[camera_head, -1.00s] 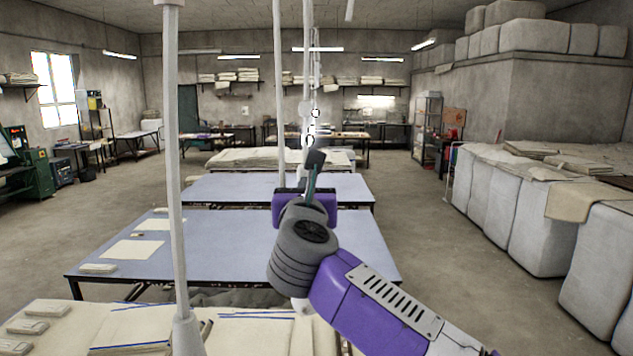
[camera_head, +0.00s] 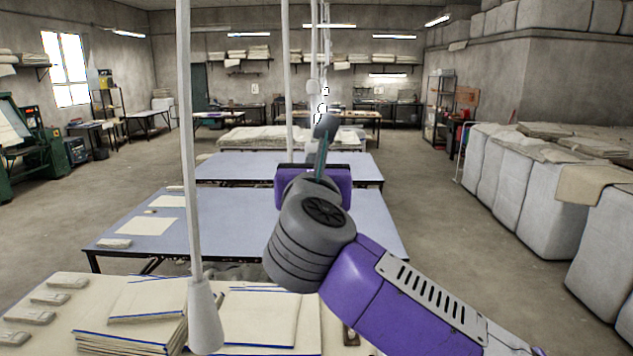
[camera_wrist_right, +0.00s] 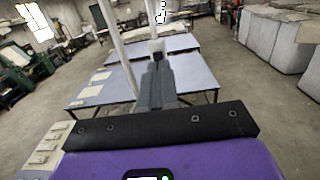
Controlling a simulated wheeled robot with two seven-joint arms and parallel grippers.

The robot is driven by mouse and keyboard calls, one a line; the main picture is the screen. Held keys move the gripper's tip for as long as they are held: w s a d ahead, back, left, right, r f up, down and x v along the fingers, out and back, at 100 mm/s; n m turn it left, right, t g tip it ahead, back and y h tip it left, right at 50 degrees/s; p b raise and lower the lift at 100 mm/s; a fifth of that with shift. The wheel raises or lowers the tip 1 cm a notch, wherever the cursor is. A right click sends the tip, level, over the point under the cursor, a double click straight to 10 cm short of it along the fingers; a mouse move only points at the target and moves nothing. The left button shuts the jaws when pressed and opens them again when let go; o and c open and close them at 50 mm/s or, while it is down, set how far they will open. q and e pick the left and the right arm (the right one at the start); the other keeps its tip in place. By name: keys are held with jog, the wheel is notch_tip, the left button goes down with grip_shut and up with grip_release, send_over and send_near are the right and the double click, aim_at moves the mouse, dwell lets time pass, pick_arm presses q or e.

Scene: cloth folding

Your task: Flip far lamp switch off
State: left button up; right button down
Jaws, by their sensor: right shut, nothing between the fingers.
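My right gripper (camera_head: 325,128) points away from me at the middle of the head view, over the blue-grey tables. Its fingers (camera_wrist_right: 156,80) are together and empty. In the wrist view a white block (camera_wrist_right: 157,46) at the lower end of a pale hanging rod lies just beyond the fingertips in the picture; I cannot tell whether they touch. In the head view small white hanging fittings with dark outlines (camera_head: 322,105) show just above the fingertips. I cannot tell which part is the far lamp's switch or its position. My left gripper is out of view.
A near white pole (camera_head: 188,150) ends in a cone over the front cloth table. Another pole (camera_head: 287,80) hangs behind it. Cloth stacks (camera_head: 130,320) lie at the front left. Wrapped bales (camera_head: 540,195) line the right. A lit strip lamp (camera_head: 330,25) hangs at the back.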

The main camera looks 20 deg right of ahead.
jog(key=v, duration=0.5)
jog(key=shift+s+a+r+b, duration=0.1)
jog(key=shift+a+r+b, duration=0.2)
jog(key=shift+b, duration=0.1)
